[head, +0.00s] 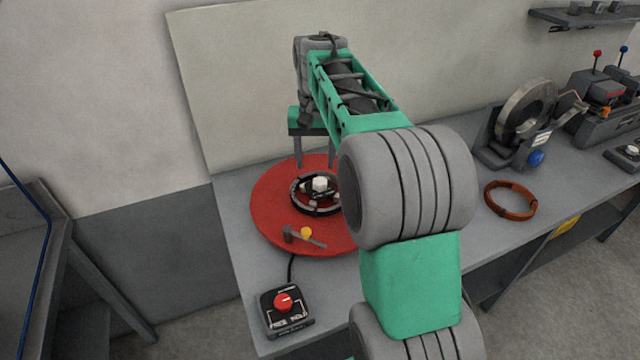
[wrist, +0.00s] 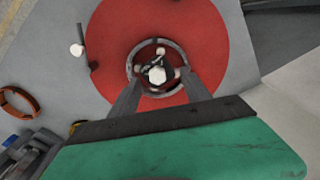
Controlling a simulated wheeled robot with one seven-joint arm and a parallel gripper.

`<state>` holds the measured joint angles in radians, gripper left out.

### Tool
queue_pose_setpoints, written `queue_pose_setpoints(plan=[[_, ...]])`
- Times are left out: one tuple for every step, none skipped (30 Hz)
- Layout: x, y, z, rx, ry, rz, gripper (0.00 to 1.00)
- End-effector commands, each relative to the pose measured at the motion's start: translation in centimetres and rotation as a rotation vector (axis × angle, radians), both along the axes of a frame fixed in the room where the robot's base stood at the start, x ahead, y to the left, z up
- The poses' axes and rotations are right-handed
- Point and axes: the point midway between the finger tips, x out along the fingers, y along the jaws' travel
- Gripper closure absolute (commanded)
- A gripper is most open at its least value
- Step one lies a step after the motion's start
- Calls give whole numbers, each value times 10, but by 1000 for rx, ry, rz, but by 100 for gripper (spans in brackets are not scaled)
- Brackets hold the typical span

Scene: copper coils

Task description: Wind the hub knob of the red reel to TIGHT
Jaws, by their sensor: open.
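The red reel (head: 275,215) lies flat as a wide red disc on the grey bench, partly hidden by my arm in the head view. Its hub knob (head: 320,184) is a pale cap inside a dark ring at the disc's centre; the knob (wrist: 156,75) also shows in the wrist view. My gripper (head: 315,162) hangs over the far side of the reel, fingers pointing down. In the wrist view my gripper (wrist: 160,90) is open, with its fingers apart on either side of the hub's lower part, and empty. No TIGHT marking is readable.
A lever with a yellow knob (head: 306,232) sits on the reel's near side. A control box with a red dial (head: 283,302) stands at the bench's front left. A copper coil (head: 510,200), a tape-like wheel stand (head: 525,110) and machines (head: 605,95) are at right.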

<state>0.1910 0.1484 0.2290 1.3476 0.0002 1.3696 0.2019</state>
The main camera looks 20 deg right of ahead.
Motion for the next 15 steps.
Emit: queue_pose_setpoints(plan=[[12, -10, -11, 4, 20, -27, 44], [17, -14, -14, 6, 29, -41, 44], [22, -19, -16, 9, 38, -55, 44], [25, -21, -18, 10, 42, -63, 44], [27, -23, -19, 10, 46, -68, 44], [28, -24, -21, 11, 49, -72, 44], [29, -24, -23, 11, 50, -73, 44], [29, -24, -26, 12, 51, -73, 44], [28, -24, -32, 12, 52, -73, 44], [28, -23, -37, 12, 52, -72, 44], [28, -23, -42, 12, 52, -72, 44], [28, -23, -51, 12, 52, -71, 44], [28, -23, -57, 11, 53, -71, 44], [28, -23, -62, 12, 51, -71, 44], [28, -23, -70, 12, 51, -70, 44]])
